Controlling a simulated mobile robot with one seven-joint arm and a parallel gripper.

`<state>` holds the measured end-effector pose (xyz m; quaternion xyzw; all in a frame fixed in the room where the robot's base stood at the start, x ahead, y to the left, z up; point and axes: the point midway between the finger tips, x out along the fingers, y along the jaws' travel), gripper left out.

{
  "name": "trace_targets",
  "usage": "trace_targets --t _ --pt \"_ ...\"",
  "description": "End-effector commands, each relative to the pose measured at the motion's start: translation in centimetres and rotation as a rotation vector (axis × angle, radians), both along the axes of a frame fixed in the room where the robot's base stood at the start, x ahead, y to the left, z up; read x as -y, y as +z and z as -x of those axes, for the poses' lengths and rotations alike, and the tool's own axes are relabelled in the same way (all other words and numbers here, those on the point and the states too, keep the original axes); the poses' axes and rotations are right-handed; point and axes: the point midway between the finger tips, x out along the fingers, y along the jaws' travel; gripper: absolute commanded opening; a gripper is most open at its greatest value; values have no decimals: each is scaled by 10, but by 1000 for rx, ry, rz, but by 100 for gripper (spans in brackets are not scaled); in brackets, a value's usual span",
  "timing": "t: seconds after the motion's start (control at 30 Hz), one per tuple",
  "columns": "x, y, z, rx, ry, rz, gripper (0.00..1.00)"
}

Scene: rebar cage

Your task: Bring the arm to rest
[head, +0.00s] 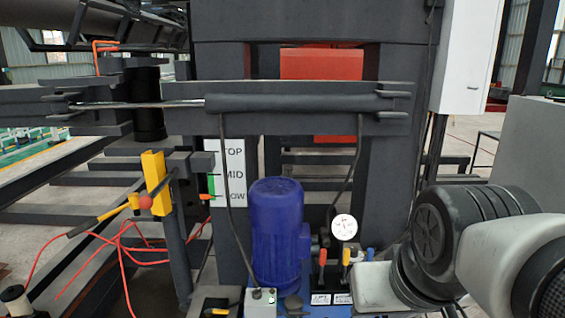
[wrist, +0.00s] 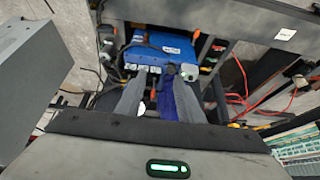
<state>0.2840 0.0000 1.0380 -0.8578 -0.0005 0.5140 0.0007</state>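My arm (head: 430,240) shows in the lower right of the head view, with dark rounded joints and pale grey links. It is beside the pressure gauge and the control levers. My gripper (wrist: 168,92) shows only in the wrist view. Its two grey fingers stand apart with a gap between them, so it looks open, and I see nothing held. Through and beyond the fingers, the blue pump unit (wrist: 160,48) shows, with part of the dark blue motor (wrist: 182,100). The distance from the fingertips to the unit is hard to tell.
The blue motor (head: 275,225) stands upright before a dark press frame. A round white gauge (head: 344,227) and small levers (head: 322,256) are close to my arm. A yellow post (head: 155,178), red hoses (head: 125,250) and a TOP/MID/LOW sign (head: 231,172) are left. A white cabinet (head: 466,60) hangs upper right.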

Motion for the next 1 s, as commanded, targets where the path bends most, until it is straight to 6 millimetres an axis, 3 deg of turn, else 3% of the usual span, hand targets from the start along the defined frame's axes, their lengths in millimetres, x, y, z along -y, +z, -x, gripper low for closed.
trace_targets --t 0.07,0.1,0.37,0.7,0.83,1.0 --pt "0 -7 18 4 -1 3 34" --pt "0 15 15 2 -1 2 34" --pt "0 74 14 0 0 2 34" --pt "0 189 14 0 0 2 34" --pt "0 212 14 0 0 2 34" --pt "0 219 14 0 0 2 34"
